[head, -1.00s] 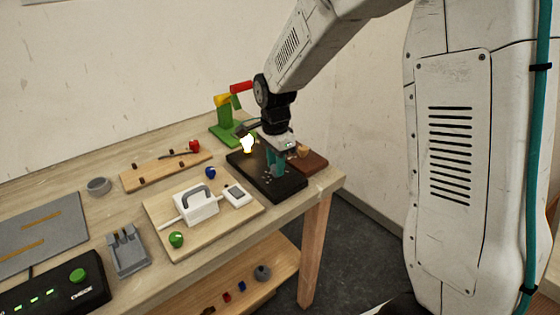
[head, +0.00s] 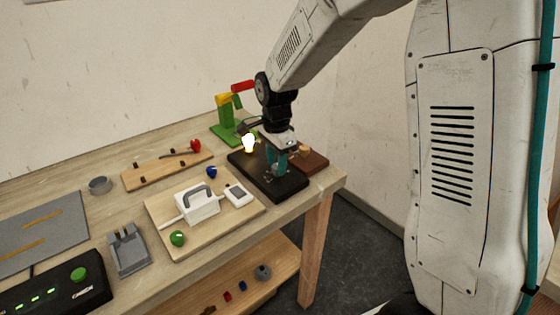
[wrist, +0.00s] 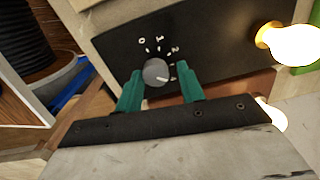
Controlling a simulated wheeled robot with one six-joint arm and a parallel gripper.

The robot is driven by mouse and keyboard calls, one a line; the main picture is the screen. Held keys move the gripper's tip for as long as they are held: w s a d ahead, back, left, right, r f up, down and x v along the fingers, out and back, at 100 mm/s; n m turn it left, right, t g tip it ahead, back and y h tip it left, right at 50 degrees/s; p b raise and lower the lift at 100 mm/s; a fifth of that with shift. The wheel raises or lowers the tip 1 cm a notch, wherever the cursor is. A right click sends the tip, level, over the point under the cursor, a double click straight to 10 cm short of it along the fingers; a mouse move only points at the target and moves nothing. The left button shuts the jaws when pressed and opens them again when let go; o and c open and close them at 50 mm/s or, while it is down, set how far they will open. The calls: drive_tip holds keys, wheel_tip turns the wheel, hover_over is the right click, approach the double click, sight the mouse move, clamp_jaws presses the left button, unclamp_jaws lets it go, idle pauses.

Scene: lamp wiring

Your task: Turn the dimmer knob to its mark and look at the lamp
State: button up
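The dimmer knob (wrist: 156,71) is a small grey round knob on a black panel (wrist: 217,28), with white ticks and numbers 0, 1, 2 and more around it. Its light pointer line faces right, slightly down, near the tick below the 2; a finger partly hides the numbers there. My gripper (wrist: 160,72) has a teal finger on each side of the knob, with a narrow gap at both sides. In the head view my gripper (head: 277,165) points down over the black base (head: 289,188) and hides the knob. The lamp bulb (head: 249,144) glows bright yellow-white; it also shows in the wrist view (wrist: 290,42).
A brown block (head: 313,161) stands right of the base, near the table edge. A green stand (head: 224,121) is behind. A wooden board (head: 158,209) with a white handled box (head: 197,205) and a green knob lies left.

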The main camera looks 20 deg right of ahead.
drive_tip(key=shift+o, duration=0.9)
wheel_tip(320, 180, up, 8)
drive_tip(key=shift+f, duration=0.25)
drive_tip(key=shift+r, duration=0.15)
